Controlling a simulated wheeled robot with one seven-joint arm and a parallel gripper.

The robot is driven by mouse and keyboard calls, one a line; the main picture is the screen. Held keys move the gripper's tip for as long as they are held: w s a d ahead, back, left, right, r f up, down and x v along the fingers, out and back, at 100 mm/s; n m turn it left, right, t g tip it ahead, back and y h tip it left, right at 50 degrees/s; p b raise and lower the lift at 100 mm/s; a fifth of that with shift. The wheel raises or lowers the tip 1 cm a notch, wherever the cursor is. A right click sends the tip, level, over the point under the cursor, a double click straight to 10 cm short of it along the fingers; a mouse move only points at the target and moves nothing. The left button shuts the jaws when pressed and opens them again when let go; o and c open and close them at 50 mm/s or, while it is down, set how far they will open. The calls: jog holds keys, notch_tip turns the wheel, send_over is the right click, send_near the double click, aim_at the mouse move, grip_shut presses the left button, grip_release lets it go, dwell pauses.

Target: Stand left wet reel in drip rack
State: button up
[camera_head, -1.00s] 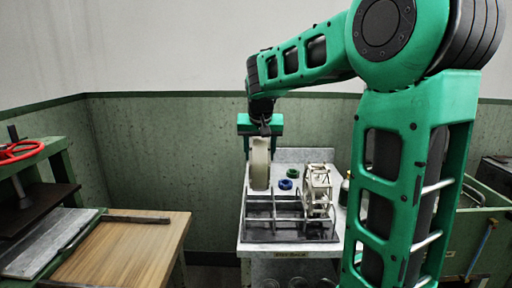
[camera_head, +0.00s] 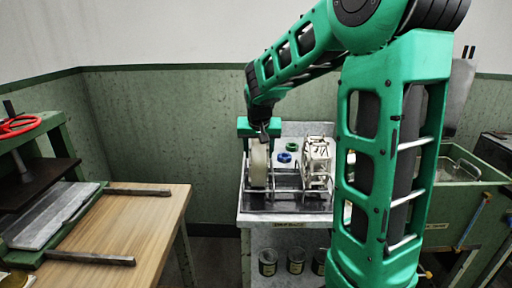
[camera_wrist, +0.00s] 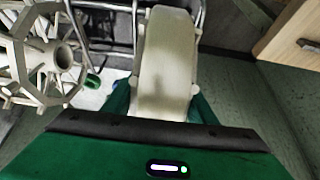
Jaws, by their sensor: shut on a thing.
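A pale cream reel (camera_head: 258,166) stands upright on its edge at the left of the wire drip rack (camera_head: 288,192). My gripper (camera_head: 259,140) is above it, pointing down, and shut on its upper part. In the wrist view the held reel (camera_wrist: 167,60) fills the space between my green fingers, with rack wires beside it. Its lower edge is partly behind the rack wires, so I cannot tell whether it touches the rack floor. A second, open-framed white reel (camera_head: 318,165) stands in the right part of the rack, and it also shows at left in the wrist view (camera_wrist: 32,50).
A blue ring (camera_head: 284,157) and a green ring (camera_head: 291,146) lie on the stand behind the rack. Several tins (camera_head: 295,261) sit on the shelf below. A wooden table (camera_head: 130,225) with a press is at left, and a green basin (camera_head: 470,180) at right.

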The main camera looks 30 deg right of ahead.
jog(key=shift+f, duration=0.25)
jog(key=o, duration=1.2)
jog(key=v, duration=1)
jog(key=shift+s+a+r, duration=0.1)
jog(key=shift+a+r, duration=0.05)
jog(key=shift+r, duration=0.15)
